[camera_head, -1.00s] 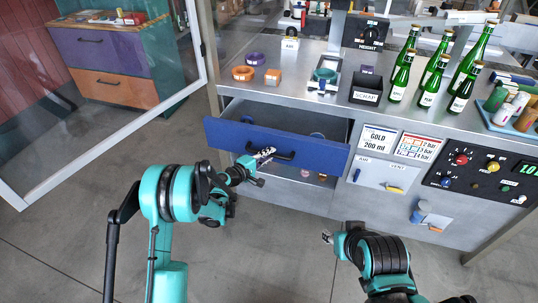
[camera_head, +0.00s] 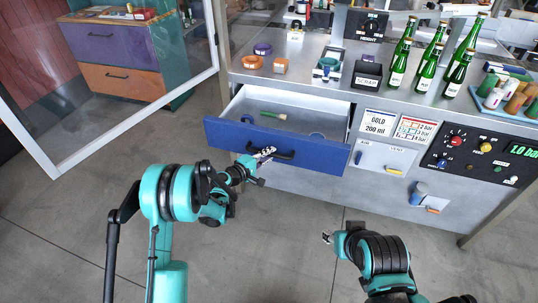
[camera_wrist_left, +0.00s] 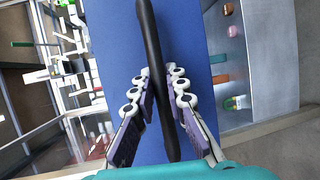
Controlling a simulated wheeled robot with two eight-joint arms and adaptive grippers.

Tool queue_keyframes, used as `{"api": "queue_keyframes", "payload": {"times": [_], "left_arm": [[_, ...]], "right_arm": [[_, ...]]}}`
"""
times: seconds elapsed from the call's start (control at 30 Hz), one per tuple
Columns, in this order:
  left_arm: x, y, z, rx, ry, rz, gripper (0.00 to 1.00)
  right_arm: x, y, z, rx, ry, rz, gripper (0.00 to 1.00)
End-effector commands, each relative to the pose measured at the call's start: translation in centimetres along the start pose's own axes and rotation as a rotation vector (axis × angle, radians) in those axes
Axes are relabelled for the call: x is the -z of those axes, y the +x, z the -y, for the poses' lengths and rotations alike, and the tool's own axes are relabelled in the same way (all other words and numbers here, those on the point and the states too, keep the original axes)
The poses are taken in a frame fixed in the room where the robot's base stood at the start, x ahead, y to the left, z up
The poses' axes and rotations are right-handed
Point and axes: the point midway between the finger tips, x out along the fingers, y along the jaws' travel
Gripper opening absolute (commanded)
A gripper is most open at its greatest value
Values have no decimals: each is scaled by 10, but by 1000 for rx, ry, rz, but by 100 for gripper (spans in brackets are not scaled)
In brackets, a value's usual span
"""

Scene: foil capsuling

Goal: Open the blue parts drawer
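The blue parts drawer (camera_head: 222,136) stands well open under the bench, its inside visible from above. A blue ring (camera_head: 247,119), a green-handled item (camera_head: 273,115) and a small blue round thing (camera_head: 317,135) lie in it. My left gripper (camera_head: 262,156) is at the black handle (camera_head: 284,154) on the drawer front. In the left wrist view the handle (camera_wrist_left: 150,50) runs between the two purple-padded fingers (camera_wrist_left: 158,88), which look closed around it. My right gripper (camera_head: 327,238) is low in front of the bench, apart from the drawer; its fingers are too small to read.
The bench top holds a purple ring (camera_head: 263,49), an orange ring (camera_head: 252,62), a scrap bin (camera_head: 367,75) and several green bottles (camera_head: 433,70). A glass panel (camera_head: 110,90) stands left of the bench. The floor in front is clear.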

Motion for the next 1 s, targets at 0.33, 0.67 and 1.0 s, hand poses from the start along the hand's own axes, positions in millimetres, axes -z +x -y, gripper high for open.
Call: {"api": "queue_keyframes", "payload": {"times": [0.33, 0.67, 1.0], "left_arm": [[0, 0, 0, 0, 0, -1, 34], [2, -45, 0, 1, -1, -4, 34], [1, -109, 0, 0, 0, -2, 34]], "right_arm": [[0, 0, 0, 0, 0, 0, 40], [0, 0, 0, 0, 0, 0, 40], [0, 0, 0, 0, 0, 0, 40]]}}
